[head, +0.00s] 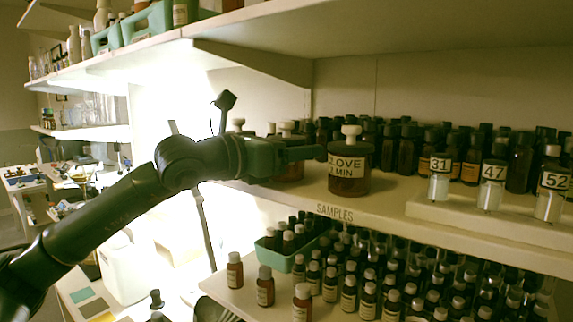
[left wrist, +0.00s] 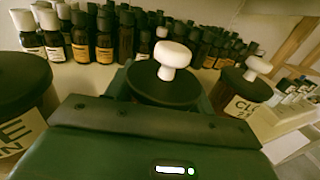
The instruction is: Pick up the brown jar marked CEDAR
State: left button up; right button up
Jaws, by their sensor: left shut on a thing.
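My left gripper (head: 303,153) reaches over the shelf from the left and is shut on a brown jar (head: 290,172) with a dark lid and white knob. In the left wrist view, this jar's lid and knob (left wrist: 172,62) show between the green fingers. The held jar's label is hidden, so I cannot read CEDAR on it. I cannot tell whether its base touches the shelf. A brown jar marked CLOVE (head: 348,172) stands just right of it. Another jar (left wrist: 22,85), its label partly cut off, stands on the other side in the left wrist view. My right gripper is not in view.
Rows of dark bottles (head: 406,150) stand behind the jars. Vials marked 31 (head: 439,186), 47 (head: 490,191) and 52 (head: 549,199) stand on a pale riser to the right. An upper shelf (head: 420,25) overhangs. Many bottles fill the shelf below.

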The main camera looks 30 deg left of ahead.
pick_arm(q)
jog(key=c, duration=0.6)
jog(key=shift+r, duration=0.2)
